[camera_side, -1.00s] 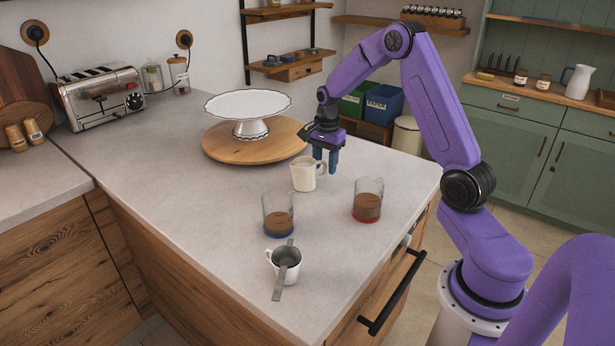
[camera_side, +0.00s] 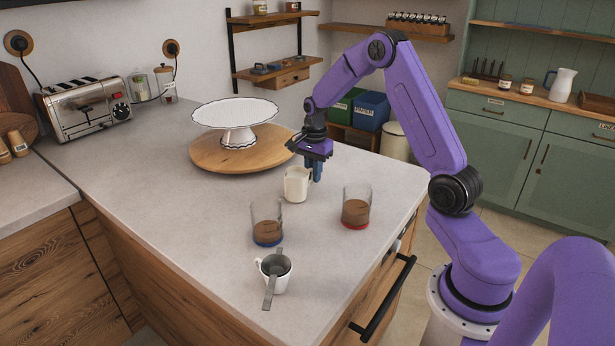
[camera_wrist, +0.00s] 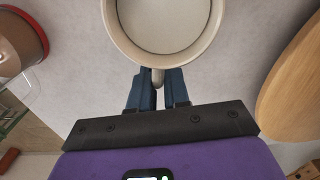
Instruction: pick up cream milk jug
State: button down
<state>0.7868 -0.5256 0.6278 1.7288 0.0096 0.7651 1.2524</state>
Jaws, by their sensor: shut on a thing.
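The cream milk jug (camera_side: 297,185) stands upright on the grey counter, in front of the wooden board. My gripper (camera_side: 316,172) is at its right side, fingers pointing down. In the wrist view, the jug (camera_wrist: 168,48) is seen from above, with a pale inside and its rim cut by the top edge. Its handle (camera_wrist: 158,77) sits between the two blue fingertips, and my gripper (camera_wrist: 158,82) is shut on it. In the side view the fingers hide most of the handle. The jug appears to rest on the counter.
A glass with a blue base (camera_side: 267,222) and one with a red base (camera_side: 356,207) hold brown contents nearby. A white cup (camera_side: 275,280) with a grey utensil stands at the front. A white cake stand (camera_side: 236,115) is on the round board (camera_side: 205,158) behind.

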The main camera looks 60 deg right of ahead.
jog(key=shift+w+r, duration=0.1)
jog(key=shift+r, duration=0.6)
jog(key=s+a+r, duration=0.5)
jog(key=s+r, duration=0.6)
jog(key=s, duration=0.2)
jog(key=shift+a+r, duration=0.15)
jog(key=shift+r, duration=0.1)
jog(key=shift+s, duration=0.1)
jog(key=s+d+f+m+g+h, duration=0.1)
jog(key=s+d+m+g+h, duration=0.2)
jog(key=s+d, duration=0.7)
jog(key=shift+s+f+m+h, duration=0.25)
jog(key=shift+f+m+h, duration=0.05)
jog(key=shift+m, duration=0.5)
jog(key=shift+f+g, duration=0.15)
jog(key=shift+g, duration=0.15)
